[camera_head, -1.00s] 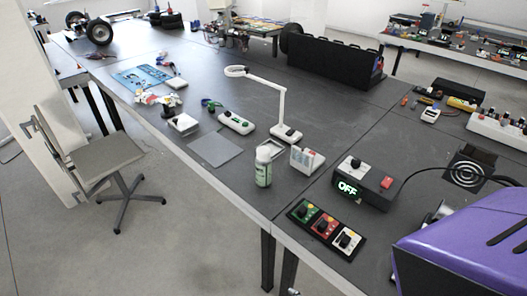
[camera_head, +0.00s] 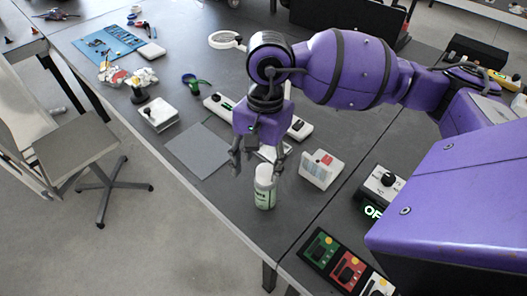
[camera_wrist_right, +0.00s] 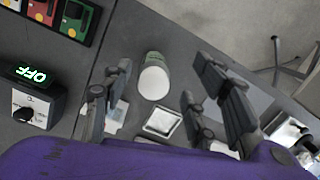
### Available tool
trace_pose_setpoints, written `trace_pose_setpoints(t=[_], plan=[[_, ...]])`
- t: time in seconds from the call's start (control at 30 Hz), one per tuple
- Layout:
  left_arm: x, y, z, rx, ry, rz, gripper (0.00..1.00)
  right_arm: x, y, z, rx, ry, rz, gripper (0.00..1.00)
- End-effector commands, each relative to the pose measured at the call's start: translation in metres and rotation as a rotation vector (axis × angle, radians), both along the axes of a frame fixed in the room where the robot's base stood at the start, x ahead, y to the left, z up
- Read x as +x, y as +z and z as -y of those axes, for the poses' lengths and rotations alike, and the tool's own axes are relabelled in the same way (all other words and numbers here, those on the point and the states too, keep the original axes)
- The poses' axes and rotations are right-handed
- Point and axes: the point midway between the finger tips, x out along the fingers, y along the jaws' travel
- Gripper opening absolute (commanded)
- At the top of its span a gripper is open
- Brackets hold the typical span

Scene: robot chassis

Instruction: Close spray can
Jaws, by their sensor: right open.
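The spray can (camera_head: 265,190), pale green and white with a white top, stands upright on the dark table near its front edge. In the right wrist view the can (camera_wrist_right: 154,78) shows from above, with its round white top toward the camera. I cannot tell whether that top is a cap. My right gripper (camera_head: 257,167) is open and points down just above and behind the can. In the right wrist view its fingers (camera_wrist_right: 162,66) are apart on either side of the can, and nothing is between them in grip. My left gripper is out of view.
A white box with a red button (camera_head: 320,169) stands right of the can. A black panel with coloured switches (camera_head: 346,266) and a control box reading OFF (camera_head: 381,187) are further right. A flat grey sheet (camera_head: 199,148) lies to the left. The table edge is close in front.

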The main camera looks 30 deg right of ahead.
Motion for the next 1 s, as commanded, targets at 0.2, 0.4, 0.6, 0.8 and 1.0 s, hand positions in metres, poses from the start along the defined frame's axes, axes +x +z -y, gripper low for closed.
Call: trace_pose_setpoints(t=[0.2,0.4,0.6,0.8,1.0], plan=[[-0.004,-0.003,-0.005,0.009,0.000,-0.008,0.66,0.016,0.014,0.029,-0.120,0.039,0.066,0.53],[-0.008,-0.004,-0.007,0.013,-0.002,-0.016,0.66,0.016,0.014,0.029,-0.118,0.037,0.065,0.53],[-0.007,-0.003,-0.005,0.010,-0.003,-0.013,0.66,0.015,0.003,0.028,-0.115,0.035,0.061,0.53],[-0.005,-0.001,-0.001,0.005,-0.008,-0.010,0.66,0.015,-0.012,0.028,-0.115,0.036,0.064,0.53],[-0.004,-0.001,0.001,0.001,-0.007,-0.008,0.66,0.015,-0.012,0.028,-0.115,0.036,0.064,0.53]])
